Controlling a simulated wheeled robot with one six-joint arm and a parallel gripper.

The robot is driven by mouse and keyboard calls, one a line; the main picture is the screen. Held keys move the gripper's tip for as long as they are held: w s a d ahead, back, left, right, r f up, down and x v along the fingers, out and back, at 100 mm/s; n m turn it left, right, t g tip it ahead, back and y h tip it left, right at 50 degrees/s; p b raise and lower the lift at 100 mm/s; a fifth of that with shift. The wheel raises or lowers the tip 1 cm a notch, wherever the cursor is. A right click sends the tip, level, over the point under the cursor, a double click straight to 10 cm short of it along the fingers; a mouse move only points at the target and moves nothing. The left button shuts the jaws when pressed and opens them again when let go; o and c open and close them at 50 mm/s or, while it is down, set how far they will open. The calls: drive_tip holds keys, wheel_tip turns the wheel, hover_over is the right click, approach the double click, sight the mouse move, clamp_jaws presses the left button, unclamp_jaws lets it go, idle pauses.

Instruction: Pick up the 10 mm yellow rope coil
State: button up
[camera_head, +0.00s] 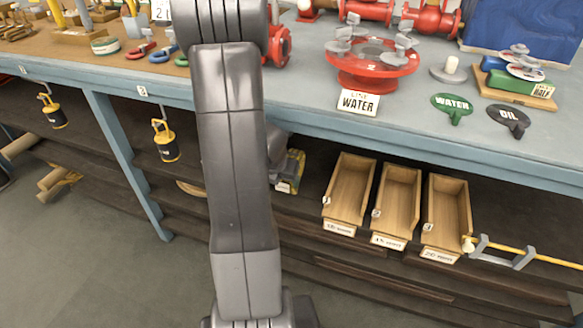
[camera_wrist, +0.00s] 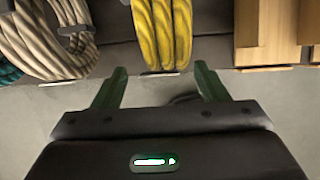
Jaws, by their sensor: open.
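The yellow rope coil (camera_wrist: 160,32) hangs or rests at the top middle of the wrist view, against a dark shelf edge. Its lower end shows just beyond my fingertips. My gripper (camera_wrist: 160,78) is open, with one green finger on each side of the coil's line and nothing between them. Any size mark on the coil is not readable.
A beige rope coil (camera_wrist: 58,38) is left of the yellow one, with a teal coil (camera_wrist: 8,65) beyond it. Wooden bins (camera_wrist: 265,30) stand to the right. In the head view, several open wooden bins (camera_head: 395,205) sit under the blue bench (camera_head: 300,120). Floor is clear in front.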

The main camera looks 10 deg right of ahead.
sight(284, 183)
drive_tip(key=shift+b+x, duration=1.7)
drive_tip(key=shift+x, duration=0.95)
drive_tip(key=shift+w+r, duration=0.1)
drive_tip(key=shift+w, duration=0.05)
drive_tip(key=shift+c, duration=0.2)
drive_tip(key=c, duration=1.3)
drive_tip(key=shift+o, duration=0.2)
drive_tip(key=shift+r, duration=0.1)
